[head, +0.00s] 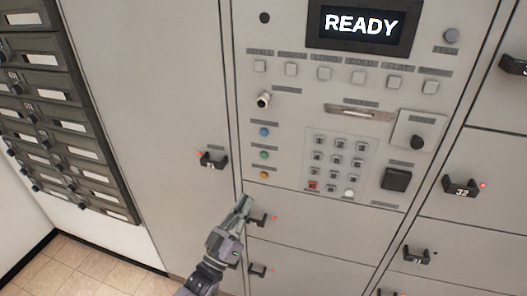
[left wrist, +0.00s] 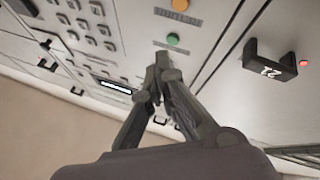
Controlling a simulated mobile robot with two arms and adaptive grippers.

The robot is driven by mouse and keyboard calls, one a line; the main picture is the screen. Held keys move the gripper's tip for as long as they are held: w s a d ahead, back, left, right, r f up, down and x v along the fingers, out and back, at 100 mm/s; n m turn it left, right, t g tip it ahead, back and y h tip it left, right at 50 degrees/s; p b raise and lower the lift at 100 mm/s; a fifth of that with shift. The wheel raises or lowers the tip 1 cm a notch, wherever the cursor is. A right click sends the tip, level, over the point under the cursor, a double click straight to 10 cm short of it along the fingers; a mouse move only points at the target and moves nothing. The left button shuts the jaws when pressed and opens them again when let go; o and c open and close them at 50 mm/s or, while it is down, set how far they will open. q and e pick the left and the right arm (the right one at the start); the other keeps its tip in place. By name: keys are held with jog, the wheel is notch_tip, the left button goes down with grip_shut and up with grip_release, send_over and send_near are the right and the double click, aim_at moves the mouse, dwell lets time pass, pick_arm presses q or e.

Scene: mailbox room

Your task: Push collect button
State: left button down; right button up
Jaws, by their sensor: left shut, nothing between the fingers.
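The grey control panel holds a column of three small round buttons: blue (head: 264,131), green (head: 264,155) and orange (head: 264,175). Their labels are too small to read, so I cannot tell which one is marked collect. My left gripper (head: 244,203) is shut and empty, pointing up just below and left of the orange button, with a gap in the picture. My right gripper is not in view.
A keypad (head: 339,155) with a red and a white key is right of the buttons. A screen (head: 360,24) above reads READY. Black locker handles (head: 212,160) stick out around the panel, one close to my left gripper (head: 257,220). Dark mailboxes (head: 50,110) line the left wall.

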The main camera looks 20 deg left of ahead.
aim_at(264, 155)
pick_arm(q)
notch_tip(264, 155, up, 8)
jog(key=s+t+h, duration=0.1)
jog(key=shift+s+f+t, duration=0.25)
jog(key=shift+s+t, duration=0.05)
jog(key=shift+t, duration=0.1)
jog(key=shift+d, duration=0.1)
jog(key=w+b, duration=0.4)
jog(key=w, duration=0.5)
jog(key=shift+d, duration=0.15)
jog(key=shift+s, duration=0.1)
dwell(0.5)
jog(key=shift+b, duration=0.3)
jog(key=shift+w, duration=0.45)
